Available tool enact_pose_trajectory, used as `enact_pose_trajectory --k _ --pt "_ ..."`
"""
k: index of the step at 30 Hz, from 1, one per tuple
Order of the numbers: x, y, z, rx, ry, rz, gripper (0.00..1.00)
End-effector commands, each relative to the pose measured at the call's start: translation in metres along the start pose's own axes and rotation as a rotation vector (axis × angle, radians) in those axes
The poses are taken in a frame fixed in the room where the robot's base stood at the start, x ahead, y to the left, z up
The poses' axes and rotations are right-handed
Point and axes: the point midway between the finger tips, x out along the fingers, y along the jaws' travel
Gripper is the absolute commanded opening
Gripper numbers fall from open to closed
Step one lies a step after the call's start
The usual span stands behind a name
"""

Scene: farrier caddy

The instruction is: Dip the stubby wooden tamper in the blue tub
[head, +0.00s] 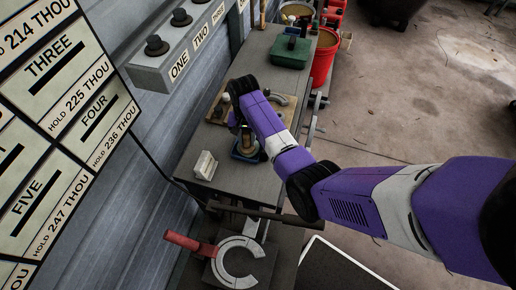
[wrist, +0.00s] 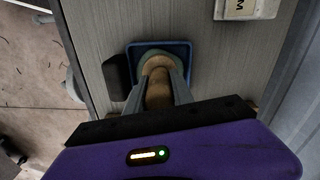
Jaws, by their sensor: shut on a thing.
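The stubby wooden tamper (wrist: 158,82) is upright between the two fingers of my gripper (wrist: 160,92) in the wrist view, and the gripper is shut on it. Its rounded wooden lower end is over or inside the square blue tub (wrist: 187,50), with pale grey-green contents around it. How deep the end sits is hard to tell. In the head view the blue tub (head: 240,157) stands on the grey bench, and my gripper (head: 247,132) is right above it, partly hidden by my wrist.
A white labelled block (head: 205,165) stands left of the tub, near the wall. A green box (head: 290,52) and a red bucket (head: 324,60) are farther back. A dark block (wrist: 116,76) sits close beside the tub.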

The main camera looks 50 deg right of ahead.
Motion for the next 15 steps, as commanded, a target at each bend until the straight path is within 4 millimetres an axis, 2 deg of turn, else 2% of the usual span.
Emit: enact_pose_trajectory --k 8,15 --pt "-0.002 0.0 -0.001 0.0 0.001 0.0 0.0" --pt "-0.022 0.0 -0.001 0.0 0.001 -0.001 0.0"
